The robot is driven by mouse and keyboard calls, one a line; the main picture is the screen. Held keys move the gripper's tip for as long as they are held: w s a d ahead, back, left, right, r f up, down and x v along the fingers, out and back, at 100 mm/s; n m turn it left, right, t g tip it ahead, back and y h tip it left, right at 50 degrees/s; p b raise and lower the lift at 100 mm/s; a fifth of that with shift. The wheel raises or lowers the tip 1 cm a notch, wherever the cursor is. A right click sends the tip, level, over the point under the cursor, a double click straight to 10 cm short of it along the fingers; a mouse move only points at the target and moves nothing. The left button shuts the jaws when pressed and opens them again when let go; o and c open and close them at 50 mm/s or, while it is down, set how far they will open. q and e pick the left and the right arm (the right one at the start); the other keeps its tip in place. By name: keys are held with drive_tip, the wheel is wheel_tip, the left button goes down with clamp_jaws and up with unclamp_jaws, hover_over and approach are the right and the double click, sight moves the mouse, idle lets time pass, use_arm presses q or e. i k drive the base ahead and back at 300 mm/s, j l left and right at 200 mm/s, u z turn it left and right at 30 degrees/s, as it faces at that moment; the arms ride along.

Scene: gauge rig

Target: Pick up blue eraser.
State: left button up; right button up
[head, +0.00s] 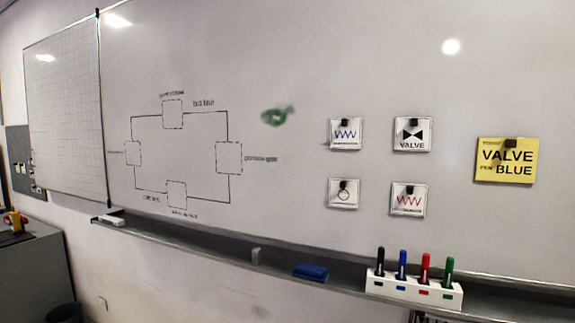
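A blue eraser (311,272) lies on the ledge under the whiteboard, a little right of the middle of the head view. It is left of the white marker holder and apart from it. Nothing covers it. Neither of my grippers is in view.
A grey ledge (205,246) runs below the whiteboard (330,60). A white holder (413,290) with black, blue, red and green markers stands right of the eraser. Cards and a yellow note (505,175) hang above.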

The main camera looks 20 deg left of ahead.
sight(314, 273)
drive_tip(key=j+z, duration=0.15)
drive_tip(key=z, duration=0.35)
drive_tip(key=j+z, duration=0.2)
drive_tip(key=z, duration=0.3)
drive_tip(key=k+j+z, duration=0.15)
drive_tip(key=j, duration=0.3)
drive_tip(key=j+z, duration=0.15)
drive_tip(key=j, duration=0.3)
drive_tip(key=k+j+z, duration=0.1)
drive_tip(key=j, duration=0.3)
drive_tip(key=k+j+z, duration=0.15)
drive_tip(key=j, duration=0.25)
drive_tip(key=k+j+z, duration=0.15)
drive_tip(key=j, duration=0.25)
drive_tip(key=k, duration=0.1)
